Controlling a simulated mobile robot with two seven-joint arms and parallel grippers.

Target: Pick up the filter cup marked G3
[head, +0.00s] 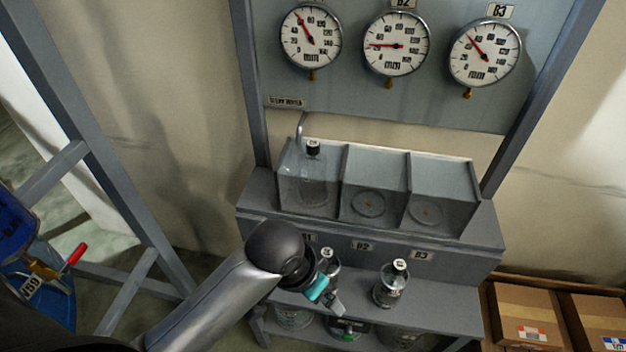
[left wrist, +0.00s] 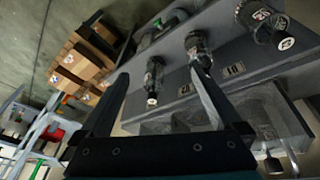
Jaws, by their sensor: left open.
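Filter cups with dark tops and white tags stand on the ledge below the gauge panel. In the head view, one cup (head: 391,286) stands clear to the right of my gripper, and another (head: 329,260) is partly hidden behind it. The left wrist view shows three: one cup (left wrist: 154,80) between the fingers, one (left wrist: 198,46) by the right fingertip, one (left wrist: 262,22) at upper right. I cannot read which tag says G3. My left gripper (head: 326,296) is open and empty at the ledge; its fingers also show in the wrist view (left wrist: 160,76). My right gripper is out of view.
Above the ledge is a clear three-bay box (head: 378,190); its left bay holds a cup (head: 312,172) under a bent tube. Gauges hang above. More vessels stand on a lower shelf (head: 345,328). Cardboard boxes (head: 530,312) are at right, a blue vessel (head: 58,300) at left.

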